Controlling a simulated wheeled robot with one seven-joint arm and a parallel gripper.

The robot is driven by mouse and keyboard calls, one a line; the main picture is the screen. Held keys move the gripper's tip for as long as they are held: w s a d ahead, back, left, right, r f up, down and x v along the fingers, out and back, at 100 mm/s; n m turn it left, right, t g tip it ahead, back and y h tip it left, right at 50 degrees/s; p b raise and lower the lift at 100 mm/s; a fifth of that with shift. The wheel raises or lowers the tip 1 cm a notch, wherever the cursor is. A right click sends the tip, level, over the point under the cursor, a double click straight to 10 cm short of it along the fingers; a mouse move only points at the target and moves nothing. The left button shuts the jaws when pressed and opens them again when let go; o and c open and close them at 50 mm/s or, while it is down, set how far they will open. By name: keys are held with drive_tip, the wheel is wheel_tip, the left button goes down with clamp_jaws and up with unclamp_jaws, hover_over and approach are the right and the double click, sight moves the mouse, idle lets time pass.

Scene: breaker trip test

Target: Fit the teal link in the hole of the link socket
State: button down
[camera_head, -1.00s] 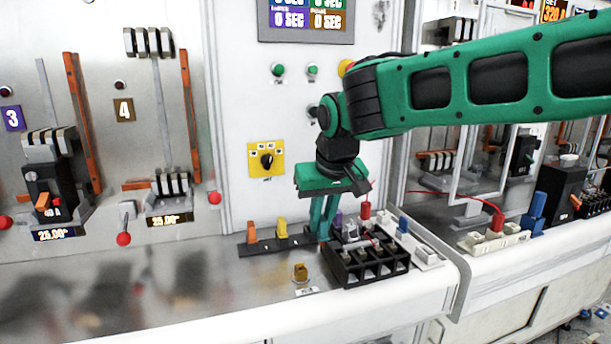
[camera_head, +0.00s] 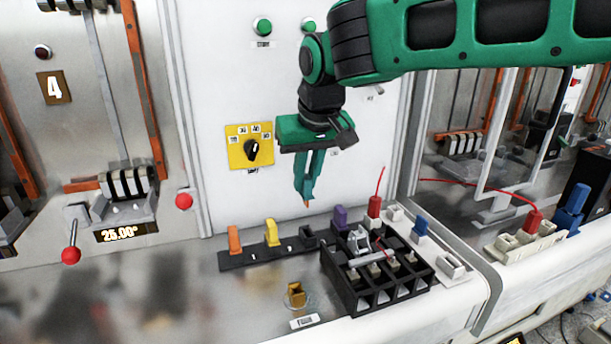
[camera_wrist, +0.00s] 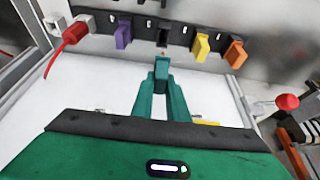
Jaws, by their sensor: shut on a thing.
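My gripper (camera_head: 308,172) is shut on the teal link (camera_head: 305,191), whose small copper-coloured tip points down. The link is held in the air above the bench, clear of the black strip. The wrist view shows my gripper (camera_wrist: 160,85) with the teal link (camera_wrist: 161,66) at its fingertips, partly hidden by the fingers. The strip has a black block (camera_head: 308,235) between its yellow and purple links. A brass-coloured block (camera_head: 296,294) stands in a round base at the front of the bench, behind a white label. I cannot tell for certain which is the link socket.
An orange link (camera_head: 234,240), a yellow link (camera_head: 271,233) and a purple link (camera_head: 340,218) stand in the strip. A black terminal block (camera_head: 378,272) lies right of the brass-coloured block. A red plug (camera_head: 374,207) has a wire rising from it. The bench at left is clear.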

sight(309, 195)
drive_tip(key=shift+d, duration=0.2)
drive_tip(key=shift+f, duration=1.5)
drive_tip(key=shift+s+f, duration=0.1)
drive_tip(key=shift+f, duration=1.3)
drive_tip(key=shift+f, duration=1.8)
drive_tip(key=c, duration=1.7)
unclamp_jaws()
drive_tip(key=shift+o, duration=0.2)
drive_tip(key=v, duration=1)
drive_tip(key=shift+s+r, duration=0.2)
drive_tip(key=shift+r, duration=0.1)
